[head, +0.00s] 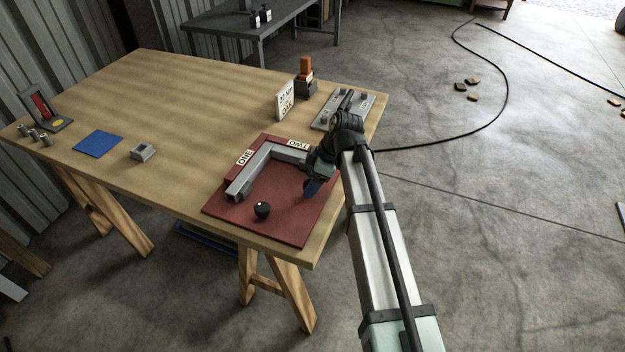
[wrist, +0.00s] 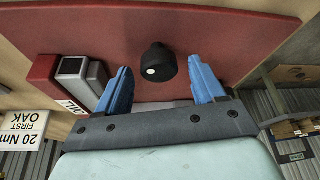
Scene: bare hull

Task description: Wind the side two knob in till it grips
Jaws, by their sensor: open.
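A black round knob (wrist: 158,62) with a white dot shows in the wrist view, by the grey bar (wrist: 80,80) that runs along the edge labelled TWO (wrist: 75,106). My gripper (wrist: 162,78) is open, its two blue fingers on either side of this knob with a gap on each side. I cannot tell how deep the knob sits between them. Another black knob (head: 262,210) stands on the board, facing the bar labelled ONE (head: 244,158).
Behind the board are a lettered card (head: 285,100), an orange-topped block (head: 305,72) and a grey plate with fittings (head: 345,108). A small grey block (head: 143,152), a blue mat (head: 98,144) and several grey cylinders (head: 36,136) lie left. The wooden table's (head: 190,100) middle is clear.

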